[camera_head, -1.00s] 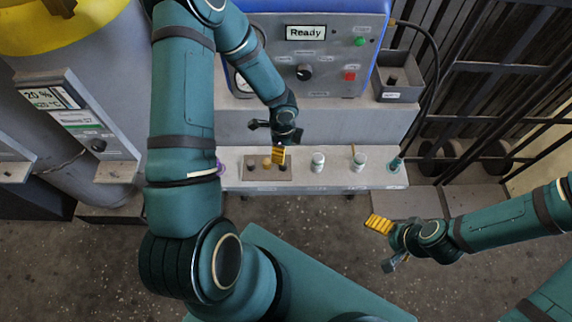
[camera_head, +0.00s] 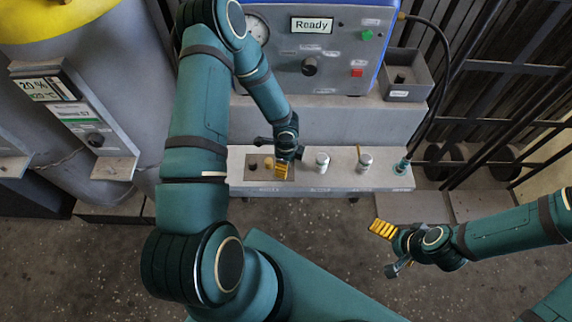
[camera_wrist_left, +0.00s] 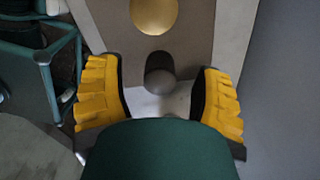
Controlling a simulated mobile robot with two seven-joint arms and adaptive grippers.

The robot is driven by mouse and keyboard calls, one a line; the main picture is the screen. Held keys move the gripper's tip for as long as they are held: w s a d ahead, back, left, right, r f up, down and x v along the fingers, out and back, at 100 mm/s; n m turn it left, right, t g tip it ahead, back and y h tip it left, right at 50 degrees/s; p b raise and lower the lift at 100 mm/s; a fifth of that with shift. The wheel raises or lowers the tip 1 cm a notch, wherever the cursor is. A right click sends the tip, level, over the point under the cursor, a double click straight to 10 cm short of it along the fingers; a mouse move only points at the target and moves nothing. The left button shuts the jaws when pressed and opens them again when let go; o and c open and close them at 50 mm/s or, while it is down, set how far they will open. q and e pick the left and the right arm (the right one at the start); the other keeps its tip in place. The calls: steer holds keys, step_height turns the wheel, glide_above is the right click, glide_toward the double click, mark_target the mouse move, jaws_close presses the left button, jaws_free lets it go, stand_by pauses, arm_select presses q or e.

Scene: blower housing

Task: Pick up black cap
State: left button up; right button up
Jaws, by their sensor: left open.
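A black cap (camera_wrist_left: 160,72) stands between the two yellow fingers of my left gripper (camera_wrist_left: 165,98) in the left wrist view. The fingers are open, with a gap on each side of the cap. A brass round part (camera_wrist_left: 154,14) lies just beyond it on the same plate. In the head view my left gripper (camera_head: 282,166) is low over the right end of the small plate and hides what is there. Another dark piece (camera_head: 253,163) and the brass part (camera_head: 268,163) show to its left. My right gripper (camera_head: 386,248) is open and empty, over the floor at the right.
The grey shelf (camera_head: 335,184) also carries two whitish cylinders (camera_head: 322,162) (camera_head: 365,162) and a teal-based fitting (camera_head: 402,165). Behind it are the control panel (camera_head: 345,70) reading "Ready" and a grey bin (camera_head: 407,78). A large tank (camera_head: 110,70) stands at the left.

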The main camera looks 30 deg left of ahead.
arm_select(q)
steer(key=shift+o, duration=0.2)
steer(key=c, duration=1.1)
step_height(320, 180, up, 10)
steer(key=p, duration=0.3)
